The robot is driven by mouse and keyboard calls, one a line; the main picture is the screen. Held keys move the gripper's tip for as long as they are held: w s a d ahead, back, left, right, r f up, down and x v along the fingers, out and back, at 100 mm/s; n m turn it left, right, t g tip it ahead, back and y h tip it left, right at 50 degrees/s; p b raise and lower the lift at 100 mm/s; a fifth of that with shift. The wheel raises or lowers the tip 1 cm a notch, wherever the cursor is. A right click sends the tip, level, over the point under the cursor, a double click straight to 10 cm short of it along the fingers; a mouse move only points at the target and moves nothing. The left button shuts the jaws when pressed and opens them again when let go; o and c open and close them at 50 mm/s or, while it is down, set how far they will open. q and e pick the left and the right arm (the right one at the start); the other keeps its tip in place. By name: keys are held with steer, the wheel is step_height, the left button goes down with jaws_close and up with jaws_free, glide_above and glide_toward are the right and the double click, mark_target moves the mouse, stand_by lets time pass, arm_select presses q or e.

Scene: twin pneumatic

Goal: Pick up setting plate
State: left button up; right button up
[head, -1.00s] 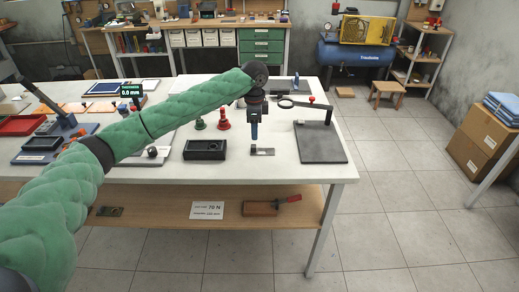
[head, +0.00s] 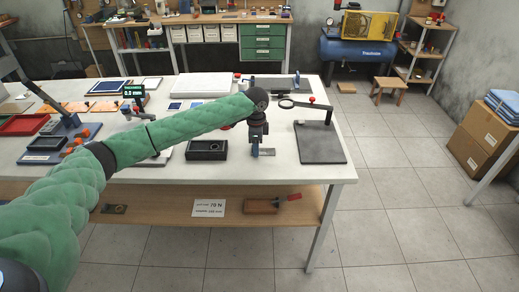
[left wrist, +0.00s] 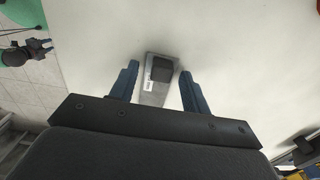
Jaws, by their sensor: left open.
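The setting plate (head: 267,152) is a small flat metal plate lying on the white table. In the left wrist view the open fingers (left wrist: 159,72) stand on either side of the plate, with a gap on both sides.
A black open box (head: 206,150) sits left of the plate. A dark grey base plate (head: 320,143) with a post and a magnifier ring (head: 286,104) stands to the right. My left arm hides part of the table. Bare table lies around the setting plate.

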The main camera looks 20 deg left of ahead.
arm_select(q)
jaws_close()
stand_by(0.5)
